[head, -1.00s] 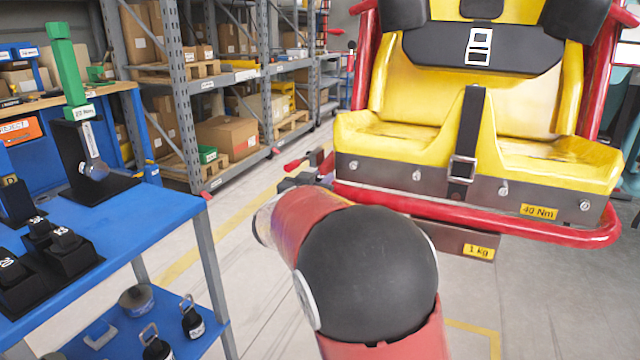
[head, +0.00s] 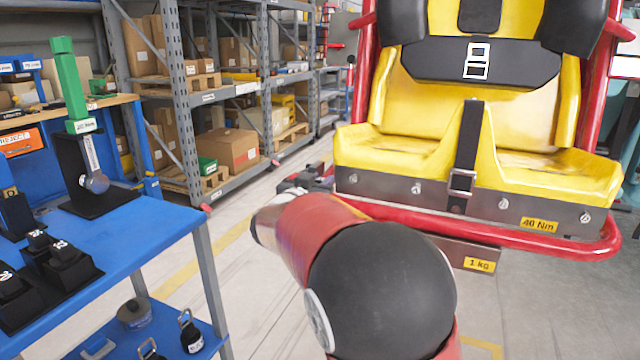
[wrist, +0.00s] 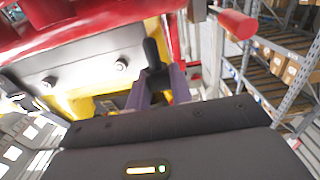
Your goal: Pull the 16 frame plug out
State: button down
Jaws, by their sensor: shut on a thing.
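The ride seat frame (head: 385,205) is a red tube frame with yellow seats, at the right of the head view. My gripper (head: 306,181) is at its left lower corner, partly behind my own red arm. In the wrist view, the purple fingers of my gripper (wrist: 160,76) are shut around a dark cylindrical piece, which looks like the frame plug (wrist: 152,52). It stands up between the fingertips, close to the red and yellow frame. Its lower part is hidden by the fingers, and I cannot tell how deep it sits. No number is readable on it.
A red cylindrical handle (wrist: 237,23) sticks out right of the fingers in the wrist view. A blue workbench (head: 130,235) with tools and black blocks stands at the left. Shelving (head: 180,90) with boxes is behind. Floor is clear between bench and seat.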

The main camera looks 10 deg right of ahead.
jog(key=shift+r, duration=2.5)
